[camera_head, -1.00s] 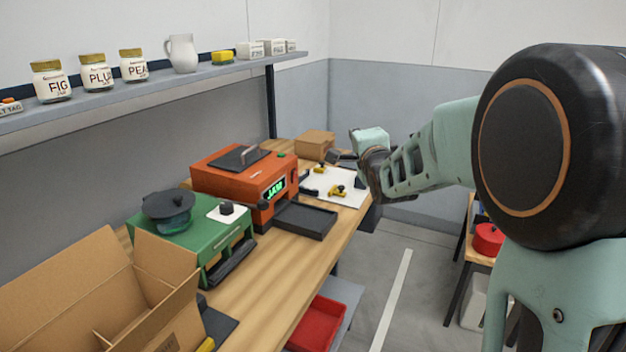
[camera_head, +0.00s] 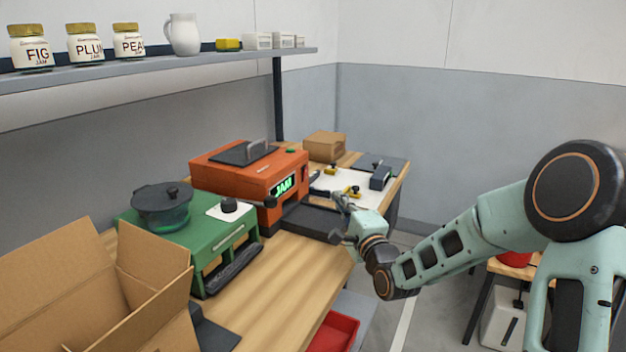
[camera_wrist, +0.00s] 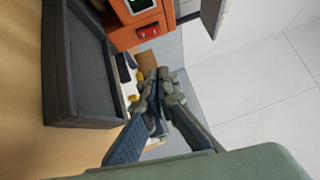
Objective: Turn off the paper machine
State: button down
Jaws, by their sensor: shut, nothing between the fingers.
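An orange machine (camera_head: 235,176) with a green-lit display reading JAM (camera_head: 284,186) stands on the wooden bench. A green button (camera_head: 290,151) sits on its top. The machine is partly in the wrist view (camera_wrist: 124,36), with the red switch (camera_wrist: 148,31) clear there. My gripper (camera_head: 338,219) is shut and empty, right of the machine and near its dark output tray (camera_head: 300,222). It is apart from the switch. In the wrist view its fingers (camera_wrist: 160,100) are partly hidden by one another.
A green stove (camera_head: 185,240) with a dark pot (camera_head: 162,207) and an open cardboard box (camera_head: 150,285) stand left. A white mat (camera_head: 345,180) with small yellow parts and a brown box (camera_head: 325,146) are behind. A shelf (camera_head: 200,63) hangs above.

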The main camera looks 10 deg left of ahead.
send_near(308, 169)
jog(key=w, duration=0.1)
jog(key=w+d, duration=0.1)
jog(key=w, duration=0.1)
jog(key=shift+w+d+f, duration=0.15)
jog(key=shift+w+d, duration=0.15)
jog(key=shift+w, duration=0.05)
jog(key=a, duration=0.1)
jog(key=w+a, duration=0.1)
jog(key=a, duration=0.1)
jog(key=shift+w+r, duration=0.2)
jog(key=shift+w, duration=0.1)
jog(key=shift+w+a+r, duration=0.1)
jog(key=shift+w+a, duration=0.1)
jog(key=shift+a, duration=0.25)
jog(key=shift+b, duration=0.45)
jog(key=shift+a+b, duration=0.25)
jog(key=shift+b, duration=0.1)
jog(key=shift+r, duration=0.15)
